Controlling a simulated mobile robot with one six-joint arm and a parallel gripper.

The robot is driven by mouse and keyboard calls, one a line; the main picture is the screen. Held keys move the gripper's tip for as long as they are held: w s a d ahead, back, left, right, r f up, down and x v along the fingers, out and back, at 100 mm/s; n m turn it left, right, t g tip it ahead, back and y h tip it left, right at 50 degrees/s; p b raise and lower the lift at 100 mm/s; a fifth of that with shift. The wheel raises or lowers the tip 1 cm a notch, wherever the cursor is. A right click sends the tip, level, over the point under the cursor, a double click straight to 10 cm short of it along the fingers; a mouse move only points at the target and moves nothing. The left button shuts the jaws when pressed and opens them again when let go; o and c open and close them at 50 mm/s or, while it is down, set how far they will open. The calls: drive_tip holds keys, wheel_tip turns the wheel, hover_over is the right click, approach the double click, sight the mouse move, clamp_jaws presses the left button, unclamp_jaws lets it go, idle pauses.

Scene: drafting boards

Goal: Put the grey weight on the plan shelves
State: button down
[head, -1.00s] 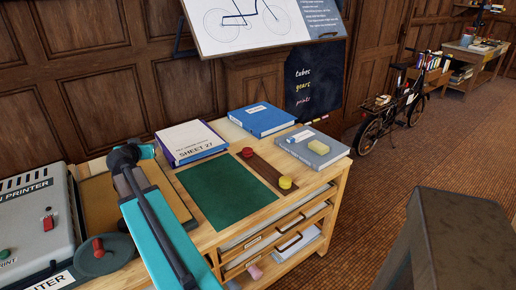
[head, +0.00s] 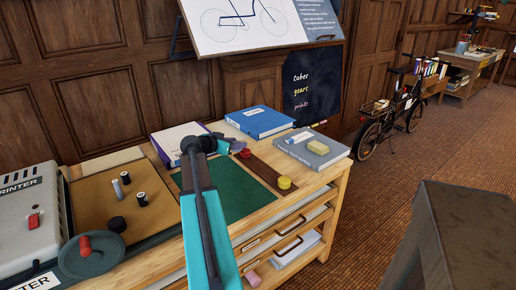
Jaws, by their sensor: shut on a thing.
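My gripper (head: 222,147) is over the back of the green mat (head: 238,188) on the wooden bench, its teal fingers pointing right. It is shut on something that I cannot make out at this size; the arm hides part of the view. I cannot pick out the grey weight for certain. A small red round piece (head: 245,153) shows just beyond the fingertips, at the far end of a brown strip (head: 265,170). A yellow round piece (head: 284,183) sits at its near end. Below the bench top are shelf-like tiers (head: 285,240) with dark handles; the lowest holds white sheets.
A tan board (head: 95,205) at left carries several small dark cylinders. A grey printer (head: 25,215) and a dark green disc with red handle (head: 90,254) stand near it. A dark stool-like block (head: 470,220) stands right.

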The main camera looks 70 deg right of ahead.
drive_tip(key=m+g+b, duration=0.1)
drive_tip(key=m+g, duration=0.1)
hover_over(257, 165)
drive_tip(key=f, duration=0.1)
drive_tip(key=shift+y, duration=0.4)
drive_tip(key=shift+f, duration=0.15)
drive_tip(key=shift+f+b, duration=0.4)
drive_tip(key=shift+f, duration=2.9)
drive_tip(key=shift+f+b, duration=0.3)
drive_tip(key=c, duration=1)
unclamp_jaws()
drive_tip(key=shift+a, duration=0.1)
